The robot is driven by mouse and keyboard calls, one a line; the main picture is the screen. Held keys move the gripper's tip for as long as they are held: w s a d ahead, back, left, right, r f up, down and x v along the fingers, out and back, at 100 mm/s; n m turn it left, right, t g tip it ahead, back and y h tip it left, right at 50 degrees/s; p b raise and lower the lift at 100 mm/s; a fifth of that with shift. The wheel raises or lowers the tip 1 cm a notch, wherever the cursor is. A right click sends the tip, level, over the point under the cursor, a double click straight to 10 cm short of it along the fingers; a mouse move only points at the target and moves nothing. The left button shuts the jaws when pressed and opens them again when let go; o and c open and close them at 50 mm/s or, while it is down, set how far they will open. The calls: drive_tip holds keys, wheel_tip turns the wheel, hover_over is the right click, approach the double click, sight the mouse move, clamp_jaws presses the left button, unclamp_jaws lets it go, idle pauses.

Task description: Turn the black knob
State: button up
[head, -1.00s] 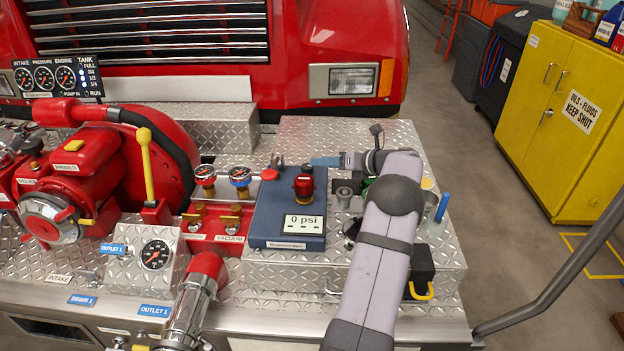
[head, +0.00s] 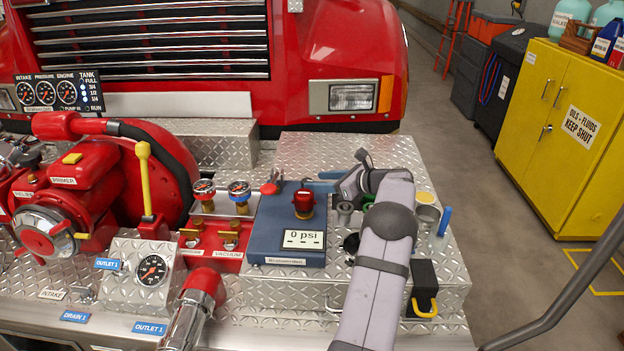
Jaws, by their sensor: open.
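My gripper (head: 322,181) is at the end of my grey arm, above the back right of the blue gauge block (head: 285,251). Its blue fingers point left and are open, with nothing seen between them. A small black rounded part (head: 352,243), perhaps the black knob, sits right of the block, partly hidden by my forearm. Another small dark knob (head: 28,160) shows at the far left, by the red pump. My gripper is apart from both. A red-capped brass fitting (head: 303,203) stands on the block, just in front of the fingers.
Left are two small gauges (head: 239,190), a yellow lever (head: 146,178) and the red pump (head: 85,175). The plate behind is clear.

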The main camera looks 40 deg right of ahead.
sight(308, 181)
drive_tip(key=shift+p+x, duration=0.45)
drive_tip(key=shift+x, duration=1.3)
drive_tip(key=shift+c, duration=0.2)
drive_tip(key=c, duration=1)
drive_tip(key=shift+f+m+h+b, duration=0.1)
drive_tip(key=shift+m+h+b, duration=0.2)
drive_tip(key=shift+b, duration=0.7)
drive_tip(key=shift+a+m+t+h+b, duration=0.15)
drive_tip(key=shift+m+t+h+b, duration=0.25)
drive_tip(key=shift+b, duration=0.65)
drive_tip(key=o, duration=1)
